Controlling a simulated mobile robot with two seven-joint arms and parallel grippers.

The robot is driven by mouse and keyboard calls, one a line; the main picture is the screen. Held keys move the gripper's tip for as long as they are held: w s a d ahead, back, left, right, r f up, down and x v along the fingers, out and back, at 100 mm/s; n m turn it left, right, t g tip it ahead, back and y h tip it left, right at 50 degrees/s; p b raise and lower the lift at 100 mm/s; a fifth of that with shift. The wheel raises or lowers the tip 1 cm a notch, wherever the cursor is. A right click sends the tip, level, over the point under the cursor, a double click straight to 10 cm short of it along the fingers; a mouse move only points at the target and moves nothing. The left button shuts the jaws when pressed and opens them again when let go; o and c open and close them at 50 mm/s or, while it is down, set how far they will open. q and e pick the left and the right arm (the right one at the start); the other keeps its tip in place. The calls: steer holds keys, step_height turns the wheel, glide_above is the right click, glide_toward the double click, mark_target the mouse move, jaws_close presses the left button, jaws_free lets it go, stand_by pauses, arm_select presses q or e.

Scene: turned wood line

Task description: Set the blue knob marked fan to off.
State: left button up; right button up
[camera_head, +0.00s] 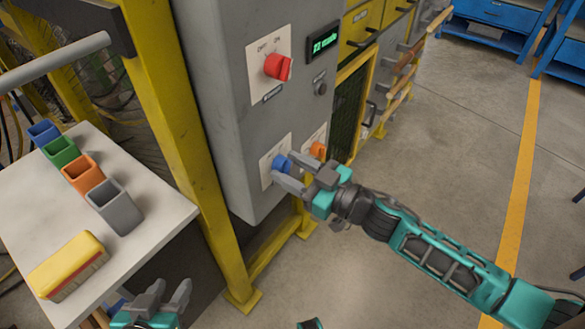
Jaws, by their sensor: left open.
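The blue knob (280,162) sits on a pale plate low on the front of the grey cabinet (222,100). Its marking is too small or covered to read, so I cannot tell its setting. My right gripper (283,168) is at this knob, with its two fingers apart and their tips at the knob's near side. I cannot tell whether they touch or grip it. My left gripper (162,297) is open and empty at the bottom left, well away from the cabinet.
A red knob (278,66) and a small green display (324,41) are higher on the cabinet. An orange knob (317,149) is close beside my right gripper. A yellow post (168,110) and a white table (130,185) with coloured bins stand left.

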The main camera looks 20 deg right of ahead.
steer(key=c, duration=0.7)
arm_select(q)
steer(key=shift+a+r, duration=0.1)
arm_select(e)
steer(key=shift+n, duration=0.3)
steer(key=shift+n+p, duration=0.4)
steer(key=shift+n, duration=0.2)
steer(key=n+p, duration=0.1)
steer(key=n, duration=0.6)
steer(key=shift+n, duration=0.3)
arm_select(q)
steer(key=shift+s+a+r, duration=0.2)
steer(key=shift+a+r, duration=0.1)
steer(key=shift+r, duration=0.05)
arm_select(e)
steer(key=shift+n, duration=1.2)
arm_select(q)
steer(key=shift+d, duration=0.1)
